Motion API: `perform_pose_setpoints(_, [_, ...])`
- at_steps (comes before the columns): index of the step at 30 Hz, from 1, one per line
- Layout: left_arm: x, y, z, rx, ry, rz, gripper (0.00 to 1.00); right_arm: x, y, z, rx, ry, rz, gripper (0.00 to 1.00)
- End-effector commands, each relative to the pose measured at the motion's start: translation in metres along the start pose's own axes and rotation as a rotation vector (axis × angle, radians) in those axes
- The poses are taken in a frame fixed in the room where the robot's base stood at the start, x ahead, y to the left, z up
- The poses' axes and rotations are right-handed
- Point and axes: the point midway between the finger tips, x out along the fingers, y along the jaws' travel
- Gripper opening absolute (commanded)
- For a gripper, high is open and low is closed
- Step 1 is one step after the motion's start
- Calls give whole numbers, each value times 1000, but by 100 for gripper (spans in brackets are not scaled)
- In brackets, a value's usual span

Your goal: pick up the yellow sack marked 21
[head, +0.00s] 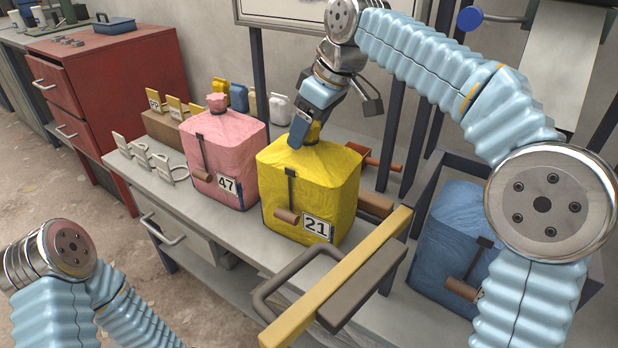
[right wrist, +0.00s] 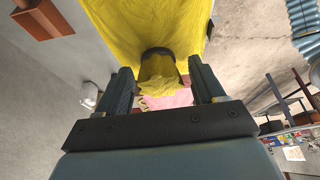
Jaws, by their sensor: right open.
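The yellow sack marked 21 (head: 310,185) stands upright on the grey bench in the head view, its number tag on the front. Its gathered neck is tied with a dark band, partly hidden by my gripper. My right gripper (head: 305,132) is over the sack's top, pointing down. In the right wrist view, its two fingers (right wrist: 161,72) are open, one on each side of the yellow neck (right wrist: 160,70), with visible gaps. The sack's body (right wrist: 150,22) fills the upper middle there. My left arm's links show at the lower left of the head view; its gripper is not in view.
A pink sack marked 47 (head: 224,150) stands just left of the yellow one. A blue sack (head: 452,240) sits in a dark-framed bay at right. A yellow bar (head: 335,280) and grey handle cross in front. A red cabinet (head: 110,95) stands at left.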

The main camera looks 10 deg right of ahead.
Motion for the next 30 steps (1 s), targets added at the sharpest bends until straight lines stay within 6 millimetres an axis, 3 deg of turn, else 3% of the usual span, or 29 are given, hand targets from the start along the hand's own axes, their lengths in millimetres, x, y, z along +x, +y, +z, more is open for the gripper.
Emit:
perform_pose_setpoints(5, [0,0,0,0,0,0,0,0,0,0,0,0,0,68])
perform_pose_setpoints(18, [0,0,0,0,0,0,0,0,0,0,0,-1,0,2])
perform_pose_setpoints(30, [0,0,0,0,0,0,0,0,0,0,0,-2,0,0])
